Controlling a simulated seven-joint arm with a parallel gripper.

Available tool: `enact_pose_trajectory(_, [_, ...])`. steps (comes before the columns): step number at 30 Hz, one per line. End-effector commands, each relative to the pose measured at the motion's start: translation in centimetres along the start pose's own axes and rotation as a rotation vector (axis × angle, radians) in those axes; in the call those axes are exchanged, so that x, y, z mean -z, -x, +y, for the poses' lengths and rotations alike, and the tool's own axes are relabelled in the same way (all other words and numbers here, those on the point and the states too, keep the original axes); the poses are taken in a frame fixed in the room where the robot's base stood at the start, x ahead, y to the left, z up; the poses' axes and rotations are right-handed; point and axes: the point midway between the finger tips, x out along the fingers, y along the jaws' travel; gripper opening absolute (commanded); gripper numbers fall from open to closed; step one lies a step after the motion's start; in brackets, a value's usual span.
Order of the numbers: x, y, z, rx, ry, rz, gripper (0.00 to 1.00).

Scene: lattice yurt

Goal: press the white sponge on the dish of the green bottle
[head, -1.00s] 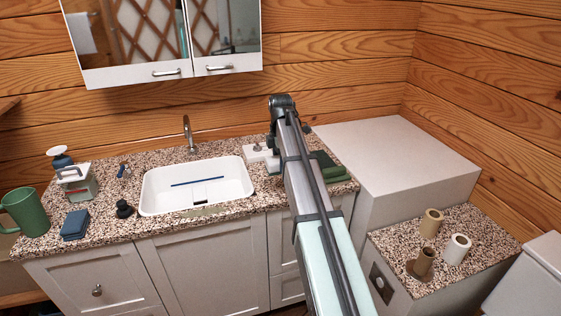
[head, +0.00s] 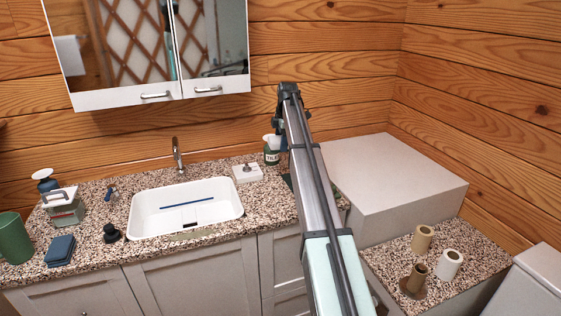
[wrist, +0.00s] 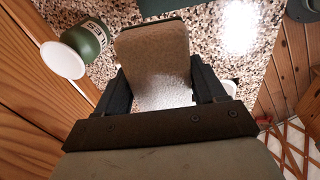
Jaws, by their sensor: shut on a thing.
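My gripper (wrist: 160,88) is shut on a pale tan block, which I take to be the white sponge (wrist: 153,52) in shade. The sponge is between the two dark fingers, above the speckled counter. The green bottle (wrist: 88,40) is to the left of the sponge in the wrist view, apart from it, with a round white dish (wrist: 63,60) on its end. In the head view the green bottle (head: 272,157) stands at the back of the counter, just left of my arm. My arm hides most of the gripper and the sponge there.
A white block with a grey knob (head: 247,173) sits left of the bottle, beside the white sink (head: 185,208). A raised white box (head: 390,185) is right of my arm. The wooden wall is close behind. Dark blue pads (head: 60,250) and a green mug (head: 14,238) are far left.

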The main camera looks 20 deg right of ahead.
Motion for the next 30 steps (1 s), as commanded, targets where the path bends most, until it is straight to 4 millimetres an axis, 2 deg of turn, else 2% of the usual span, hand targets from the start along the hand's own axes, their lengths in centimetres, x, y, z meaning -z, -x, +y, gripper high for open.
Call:
enact_pose_trajectory(1, [-0.6,0.6,3.0,-0.005,0.0,0.003,0.45])
enact_pose_trajectory(6, [-1.1,1.8,9.6,-0.024,0.013,0.018,0.45])
enact_pose_trajectory(9, [-1.1,2.3,12.9,-0.036,0.027,0.026,0.45])
enact_pose_trajectory(13, [-0.9,2.7,16.1,-0.051,0.042,0.039,0.45])
enact_pose_trajectory(18, [-0.4,3.0,18.2,-0.081,0.066,0.062,0.45])
enact_pose_trajectory(30, [-0.5,2.0,17.9,-0.124,0.079,0.093,0.45])
